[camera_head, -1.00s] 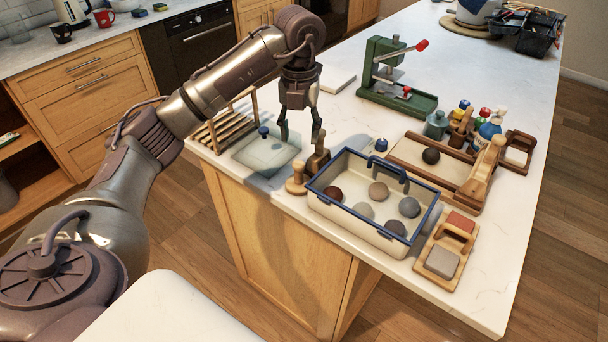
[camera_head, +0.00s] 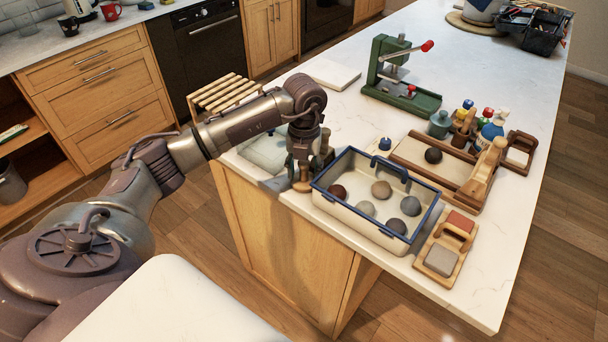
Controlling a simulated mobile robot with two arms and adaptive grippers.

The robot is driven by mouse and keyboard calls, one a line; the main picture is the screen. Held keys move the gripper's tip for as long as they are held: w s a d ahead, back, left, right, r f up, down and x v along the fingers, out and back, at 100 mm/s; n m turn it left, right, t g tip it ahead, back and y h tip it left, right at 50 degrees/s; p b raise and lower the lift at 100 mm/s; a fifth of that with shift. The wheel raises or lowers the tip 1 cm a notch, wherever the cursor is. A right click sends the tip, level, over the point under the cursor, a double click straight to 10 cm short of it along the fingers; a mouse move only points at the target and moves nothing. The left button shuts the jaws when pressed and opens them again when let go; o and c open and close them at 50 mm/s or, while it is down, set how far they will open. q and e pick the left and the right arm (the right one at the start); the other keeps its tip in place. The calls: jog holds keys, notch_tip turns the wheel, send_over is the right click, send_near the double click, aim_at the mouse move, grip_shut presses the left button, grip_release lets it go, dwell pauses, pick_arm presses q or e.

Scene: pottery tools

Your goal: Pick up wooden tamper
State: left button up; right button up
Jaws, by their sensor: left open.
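The wooden tamper (camera_head: 302,186) stands on the white counter near its front edge, just left of the cream bin. Only its lower part shows; my gripper hides the top. My left gripper (camera_head: 303,168) is pointed down right over the tamper, its fingers low around the tamper's upper part. It is open; whether the fingers touch the wood I cannot tell. My right gripper is not in view.
The cream bin (camera_head: 373,232) with a blue rim and several clay balls is close on the right. A darker wooden tool (camera_head: 326,154) stands just behind the tamper. A glassy tray (camera_head: 262,150) lies to the left, partly behind my arm. A green press (camera_head: 400,75) stands farther back.

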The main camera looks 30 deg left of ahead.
pick_arm(q)
grip_shut()
dwell(0.4)
